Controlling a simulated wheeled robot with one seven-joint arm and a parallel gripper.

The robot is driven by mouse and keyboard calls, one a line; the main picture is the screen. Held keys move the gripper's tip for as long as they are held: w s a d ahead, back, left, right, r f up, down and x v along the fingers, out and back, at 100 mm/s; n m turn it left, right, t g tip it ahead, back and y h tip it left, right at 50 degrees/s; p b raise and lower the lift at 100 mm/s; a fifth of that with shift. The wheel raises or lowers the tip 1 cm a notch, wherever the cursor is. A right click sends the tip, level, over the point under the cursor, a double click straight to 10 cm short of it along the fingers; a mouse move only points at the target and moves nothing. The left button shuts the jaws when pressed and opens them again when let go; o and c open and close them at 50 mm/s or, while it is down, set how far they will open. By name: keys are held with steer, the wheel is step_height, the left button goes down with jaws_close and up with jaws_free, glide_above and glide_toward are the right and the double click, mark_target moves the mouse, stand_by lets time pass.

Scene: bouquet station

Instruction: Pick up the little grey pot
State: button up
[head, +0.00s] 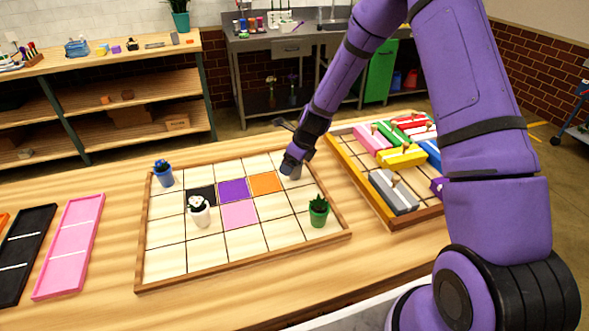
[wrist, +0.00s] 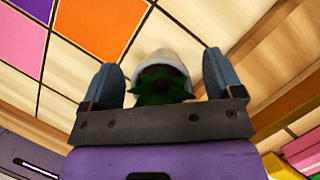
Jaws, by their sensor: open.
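The little grey pot (wrist: 172,62) shows in the wrist view as a pale grey rim with a dark green plant (wrist: 160,84) in it. My gripper (wrist: 160,76) is open, with one blue finger on each side of the pot; there is a small gap at each side. In the head view my gripper (head: 291,165) is low over the back right part of the gridded tray (head: 240,270), and its fingers hide most of the pot.
A white pot (head: 200,216) with a white flower, a blue pot (head: 163,180) and a green pot (head: 319,218) stand on the tray. Black, purple, orange and pink squares mark some cells. A second tray (head: 390,219) with coloured blocks is at right. Pink (head: 70,245) and black panels lie at left.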

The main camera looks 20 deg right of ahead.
steer(key=shift+c, duration=0.5)
steer(key=shift+r, duration=0.1)
steer(key=c, duration=1.2)
